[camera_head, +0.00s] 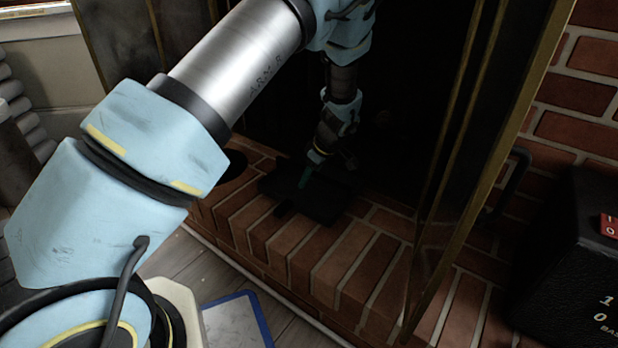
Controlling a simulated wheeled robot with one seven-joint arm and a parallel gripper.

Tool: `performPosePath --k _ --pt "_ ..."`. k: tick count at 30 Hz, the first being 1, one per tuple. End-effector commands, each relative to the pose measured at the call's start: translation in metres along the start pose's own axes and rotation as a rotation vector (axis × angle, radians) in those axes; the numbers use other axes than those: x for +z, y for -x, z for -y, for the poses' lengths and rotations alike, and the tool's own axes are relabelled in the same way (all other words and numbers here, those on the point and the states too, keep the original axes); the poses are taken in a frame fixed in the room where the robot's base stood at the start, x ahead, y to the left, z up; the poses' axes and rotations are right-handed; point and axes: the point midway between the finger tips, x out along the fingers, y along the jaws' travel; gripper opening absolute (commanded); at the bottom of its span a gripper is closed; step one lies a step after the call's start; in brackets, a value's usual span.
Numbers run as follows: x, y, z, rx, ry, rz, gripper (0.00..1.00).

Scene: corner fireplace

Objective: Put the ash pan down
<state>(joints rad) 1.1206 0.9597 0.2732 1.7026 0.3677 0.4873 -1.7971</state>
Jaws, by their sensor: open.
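The ash pan (326,206) is a dark, flat, roughly rectangular thing on the brick hearth at the fireplace opening. A small dark tab sticks out from its front edge. My gripper (305,180) reaches down to it from above, at the pan's middle, with a greenish part showing at its end. The gripper is open. Shadow hides the fingertips, so I cannot tell whether they touch the pan. The pan's far edge merges with the dark firebox.
A glass door with a brass frame (470,150) stands open right of the pan. A black box with a red label (575,260) is at the far right. A blue-edged panel (235,318) lies on the floor. Bare brick hearth (345,265) shows in front.

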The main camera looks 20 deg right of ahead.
Motion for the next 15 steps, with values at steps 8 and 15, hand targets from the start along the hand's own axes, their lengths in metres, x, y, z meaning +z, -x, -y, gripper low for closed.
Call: performPosePath --k 8,15 --pt "-0.001 0.055 -0.001 0.003 -0.002 0.000 0.47" --pt "-0.001 0.100 -0.001 0.003 -0.002 -0.001 0.47"
